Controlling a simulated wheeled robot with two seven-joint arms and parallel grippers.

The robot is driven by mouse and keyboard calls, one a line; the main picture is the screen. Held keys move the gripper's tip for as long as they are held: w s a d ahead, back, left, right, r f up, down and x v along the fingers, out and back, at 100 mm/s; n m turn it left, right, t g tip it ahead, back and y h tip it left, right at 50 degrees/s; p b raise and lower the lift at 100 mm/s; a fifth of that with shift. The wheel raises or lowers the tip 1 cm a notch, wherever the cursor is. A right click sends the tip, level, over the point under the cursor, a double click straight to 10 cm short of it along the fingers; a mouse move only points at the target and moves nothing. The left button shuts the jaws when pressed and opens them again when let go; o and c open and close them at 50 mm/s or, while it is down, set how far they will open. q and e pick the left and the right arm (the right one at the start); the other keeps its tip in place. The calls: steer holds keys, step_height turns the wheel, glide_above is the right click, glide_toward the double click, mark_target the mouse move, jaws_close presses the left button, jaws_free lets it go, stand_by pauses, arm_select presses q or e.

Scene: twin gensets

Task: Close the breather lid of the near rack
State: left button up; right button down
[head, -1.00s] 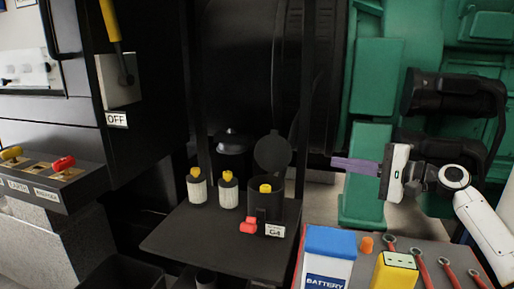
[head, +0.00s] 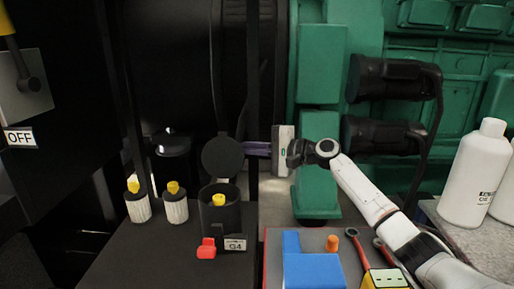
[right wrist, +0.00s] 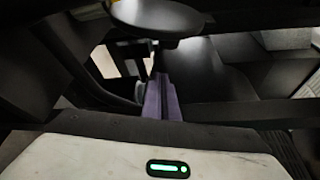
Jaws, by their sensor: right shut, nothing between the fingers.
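The breather is a dark round canister (head: 220,218) with a yellow-topped cartridge (head: 219,199) inside and a G4 tag on its front. Its round dark lid (head: 222,157) stands open, upright at the back of the canister. In the right wrist view a dark disc that looks like the lid (right wrist: 160,17) is at the top, beyond the fingers. My right gripper (head: 246,149) is shut and empty, its purple fingers pointing left, just right of the lid; I cannot tell whether they touch. The fingers also show in the right wrist view (right wrist: 161,98). My left gripper is out of view.
Two white cartridges with yellow tops (head: 138,205) stand left of the canister on the dark shelf (head: 140,255). A red clip (head: 206,248) is at its front. A dark upright post (head: 252,100) stands near my fingers. A blue battery (head: 313,270) and tools lie at the front right.

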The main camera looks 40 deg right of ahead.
mark_target(239, 150)
steer(key=shift+s+a+r+p, duration=0.3)
steer(key=shift+s+a, duration=0.35)
steer(key=shift+s, duration=0.1)
steer(key=shift+s+a+r+p, duration=0.25)
steer(key=shift+s+a, duration=0.35)
steer(key=shift+s, duration=0.1)
